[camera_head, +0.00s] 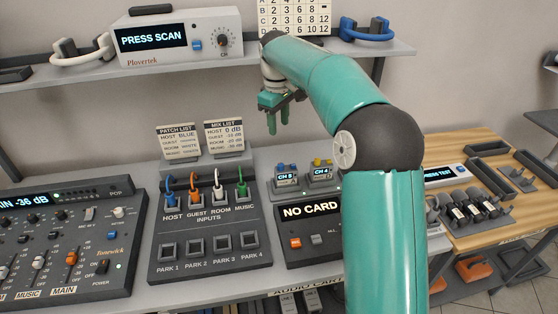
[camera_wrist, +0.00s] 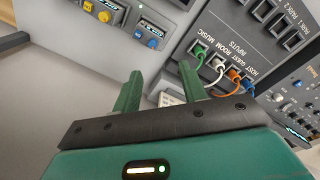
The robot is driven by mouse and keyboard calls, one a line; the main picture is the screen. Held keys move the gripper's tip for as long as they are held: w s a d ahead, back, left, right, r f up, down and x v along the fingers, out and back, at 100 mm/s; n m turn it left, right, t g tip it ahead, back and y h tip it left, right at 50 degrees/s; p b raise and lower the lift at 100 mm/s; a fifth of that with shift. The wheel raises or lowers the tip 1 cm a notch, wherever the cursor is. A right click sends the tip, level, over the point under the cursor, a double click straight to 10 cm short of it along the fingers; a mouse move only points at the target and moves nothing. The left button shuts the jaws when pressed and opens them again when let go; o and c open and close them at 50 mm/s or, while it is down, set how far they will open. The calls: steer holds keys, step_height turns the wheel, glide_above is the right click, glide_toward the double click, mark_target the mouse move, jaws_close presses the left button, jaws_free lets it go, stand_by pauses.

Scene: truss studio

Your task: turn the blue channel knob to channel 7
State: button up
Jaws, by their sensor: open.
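The blue knob (camera_head: 280,167) sits on top of a small pack (camera_head: 286,181) on the grey desk in the head view. The pack's small display seems to read CH 8, though the digit is hard to make out. The blue knob also shows in the wrist view (camera_wrist: 152,43), beyond the fingertips. To its right in the head view stands a similar pack (camera_head: 320,176) with a yellow knob (camera_head: 317,161) and a display reading CH 4. My gripper (camera_head: 278,122) is open and empty, fingers down, above and apart from the packs. Its two green fingers also show in the wrist view (camera_wrist: 160,76).
A patch panel (camera_head: 209,265) with coloured cables stands left of the packs. A NO CARD unit (camera_head: 310,222) is in front. Two list cards (camera_head: 178,140) stand behind the panel. A shelf (camera_head: 100,75) with a PRESS SCAN receiver (camera_head: 180,37) runs above.

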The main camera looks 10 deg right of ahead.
mark_target(281, 164)
steer(key=shift+n+g, duration=0.3)
steer(key=w+f, duration=0.1)
steer(key=f, duration=0.5)
steer(key=w+d+f, duration=0.1)
steer(key=f, duration=0.5)
steer(key=w+f, duration=0.1)
steer(key=f, duration=0.4)
steer(key=shift+w+d+f, duration=0.2)
steer(key=shift+w+f, duration=0.2)
jaws_close()
